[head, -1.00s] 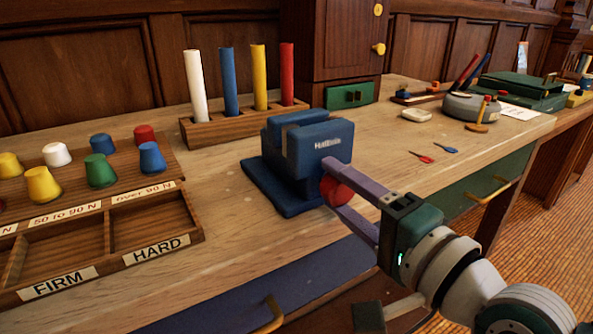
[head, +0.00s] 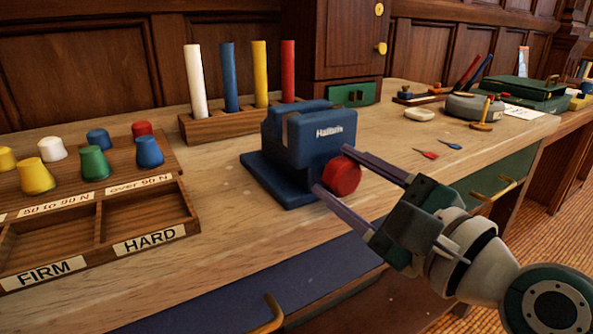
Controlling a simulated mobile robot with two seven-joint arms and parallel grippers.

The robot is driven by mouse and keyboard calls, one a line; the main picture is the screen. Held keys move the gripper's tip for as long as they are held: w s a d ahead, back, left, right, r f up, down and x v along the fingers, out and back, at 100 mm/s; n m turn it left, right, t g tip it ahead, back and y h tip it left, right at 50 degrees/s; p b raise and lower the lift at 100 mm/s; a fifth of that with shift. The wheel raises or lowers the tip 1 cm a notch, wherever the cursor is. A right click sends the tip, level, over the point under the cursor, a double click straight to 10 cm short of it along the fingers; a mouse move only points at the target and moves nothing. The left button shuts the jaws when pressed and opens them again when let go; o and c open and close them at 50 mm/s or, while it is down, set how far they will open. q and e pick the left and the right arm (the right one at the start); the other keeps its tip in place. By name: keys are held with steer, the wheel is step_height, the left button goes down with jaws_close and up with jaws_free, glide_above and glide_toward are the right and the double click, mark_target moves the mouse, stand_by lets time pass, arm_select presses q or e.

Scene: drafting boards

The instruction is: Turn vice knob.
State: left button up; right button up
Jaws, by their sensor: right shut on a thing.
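The blue vice (head: 308,150) stands on its blue base plate on the wooden bench, with white lettering on its side. Its red faceted knob (head: 343,177) sticks out from the front, low on the vice. My right gripper (head: 332,172) reaches in from the lower right and is shut on the red knob, with one purple finger above it and one at its lower left. The knob's face shows between the fingers. My left gripper is not in view.
A rack (head: 242,117) of white, blue, yellow and red rods stands behind the vice. A wooden tray (head: 150,212) with coloured knobs and labelled compartments lies left. Small red and blue pieces lie to the right. The bench between tray and vice is clear.

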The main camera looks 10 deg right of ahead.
steer(key=shift+m, duration=0.8)
steer(key=o, duration=1.4)
steer(key=shift+c, duration=0.2)
steer(key=b+v, duration=0.1)
steer(key=v, duration=0.9)
